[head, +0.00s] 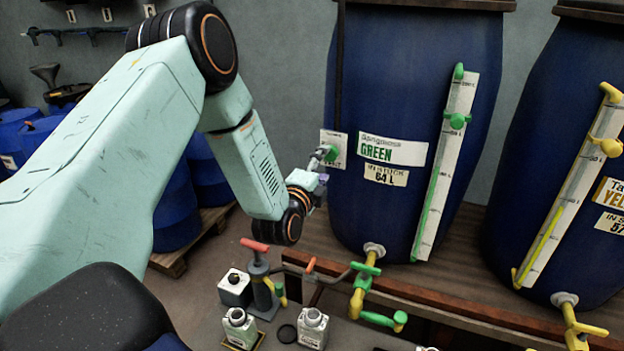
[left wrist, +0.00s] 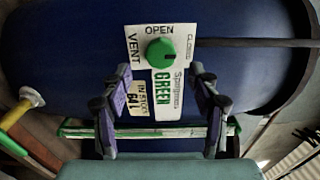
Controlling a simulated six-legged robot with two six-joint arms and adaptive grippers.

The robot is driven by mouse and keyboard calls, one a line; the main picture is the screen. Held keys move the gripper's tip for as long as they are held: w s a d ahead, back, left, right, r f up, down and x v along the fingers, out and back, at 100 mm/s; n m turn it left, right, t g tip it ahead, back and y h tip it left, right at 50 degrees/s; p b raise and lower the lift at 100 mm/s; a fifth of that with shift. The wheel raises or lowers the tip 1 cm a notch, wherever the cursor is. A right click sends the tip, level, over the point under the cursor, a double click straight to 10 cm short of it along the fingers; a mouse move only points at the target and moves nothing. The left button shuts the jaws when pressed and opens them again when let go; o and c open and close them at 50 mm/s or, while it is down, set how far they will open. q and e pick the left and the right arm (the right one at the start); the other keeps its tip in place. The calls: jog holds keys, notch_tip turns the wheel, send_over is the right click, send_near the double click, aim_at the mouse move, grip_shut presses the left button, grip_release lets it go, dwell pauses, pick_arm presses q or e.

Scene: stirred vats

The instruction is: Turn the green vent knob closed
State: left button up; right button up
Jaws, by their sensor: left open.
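The green vent knob (left wrist: 160,51) is round and sits on a white plate marked VENT, OPEN and CLOSED on the blue GREEN vat (left wrist: 75,70). A dark mark shows on its face; I cannot tell its exact setting. In the head view the knob (head: 331,153) shows at the vat's left side, partly behind my gripper. My left gripper (left wrist: 161,72) is open and empty. Its two fingers stand wide apart, with the knob beyond the tips and roughly centred between them. In the head view the gripper (head: 321,182) is close to the plate. My right gripper is not in view.
A second blue vat with yellow fittings (head: 565,160) stands at the right. A sight gauge (head: 446,165) runs down the GREEN vat, above a yellow and green tap (head: 362,285). Small bottles (head: 313,327) and a red-handled pump (head: 258,270) stand below my arm.

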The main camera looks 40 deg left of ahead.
pick_arm(q)
jog(key=v, duration=0.7)
jog(key=shift+r, duration=0.1)
dwell(0.4)
jog(key=s+d+f+n+g+h+b, duration=0.2)
jog(key=s+d+f+n+g, duration=0.3)
jog(key=f, duration=0.5)
jog(key=s+d+f+n+g+h+b, duration=0.1)
jog(key=s+d+f+n+g+h, duration=0.2)
jog(key=f+n, duration=0.55)
jog(key=s+d+f+g+b, duration=0.2)
jog(key=s+f+g+b, duration=0.1)
jog(key=s+f, duration=0.4)
jog(key=s+d+f+n+g+b, duration=0.1)
jog(key=s+d+f+g+b, duration=0.1)
jog(key=s+f, duration=0.6)
jog(key=s+d+f+n+g+b, duration=0.1)
jog(key=s+d+f+g+b, duration=0.2)
jog(key=s, duration=0.9)
notch_tip(320, 180, down, 5)
jog(key=g+b, duration=0.1)
jog(key=b, duration=0.2)
jog(key=shift+s+r+y+b, duration=0.25)
jog(key=shift+s+y+b, duration=0.05)
jog(key=shift+b, duration=0.05)
